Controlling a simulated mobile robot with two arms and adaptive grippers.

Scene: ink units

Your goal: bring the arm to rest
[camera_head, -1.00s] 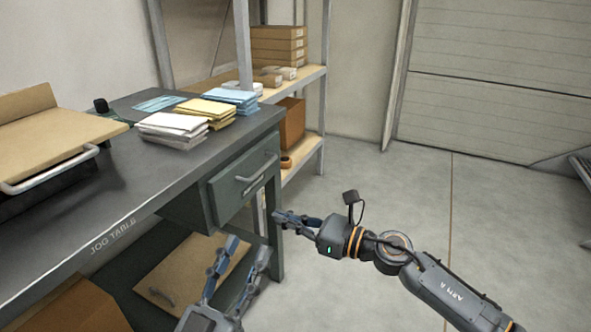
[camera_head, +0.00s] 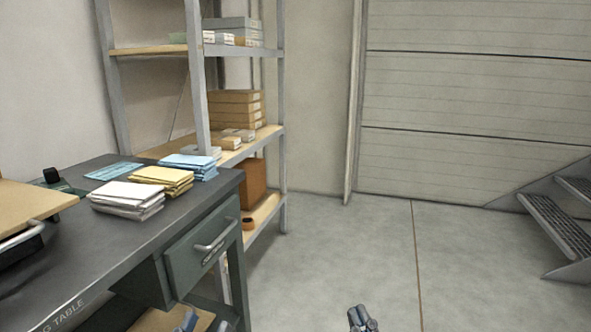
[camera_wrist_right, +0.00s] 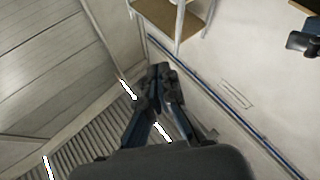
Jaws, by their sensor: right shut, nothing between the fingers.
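My right gripper (camera_head: 362,318) shows only as a small dark tip at the bottom edge of the head view, over the bare floor. In the right wrist view its fingers (camera_wrist_right: 158,72) meet at the tips; it is shut with nothing between them. My left gripper (camera_head: 206,320) is at the bottom edge of the head view, below the drawer, with only its fingertips showing, set apart and empty. The rest of both arms is out of the head view.
A dark table (camera_head: 120,250) with a drawer (camera_head: 205,245) stands at left, bearing white (camera_head: 128,200), yellow (camera_head: 162,178) and blue (camera_head: 190,165) stacks. Behind it stands a shelf rack (camera_head: 283,100) with boxes. Steps (camera_head: 555,222) stand at right. The middle floor (camera_head: 340,250) is clear.

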